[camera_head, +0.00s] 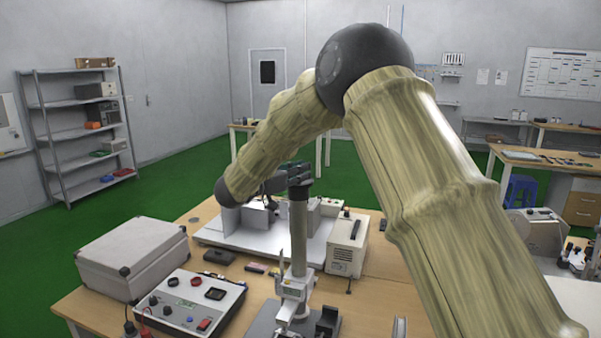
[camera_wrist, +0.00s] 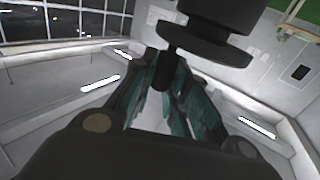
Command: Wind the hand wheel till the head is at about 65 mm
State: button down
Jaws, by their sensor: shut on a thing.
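The test stand has a grey upright column (camera_head: 299,235) on a dark base at the front of the table. A pale head (camera_head: 294,286) sits low on the column; its height reading is too small to read. The black hand wheel (camera_wrist: 215,45) shows at the top of the wrist view, with a dark handle (camera_wrist: 164,70) hanging from it. My gripper (camera_wrist: 172,88) has teal finger pads closed around this handle. In the head view my gripper (camera_head: 290,174) is at the top of the column, and the wheel is mostly hidden there.
A grey case (camera_head: 132,258) and an instrument panel (camera_head: 190,304) with knobs lie left of the stand. A white box unit (camera_head: 347,244) and a pale fixture plate (camera_head: 235,238) stand behind it. My arm covers much of the right side.

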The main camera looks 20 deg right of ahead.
jog(key=c, duration=1.4)
grip_release()
jog(key=v, duration=1.2)
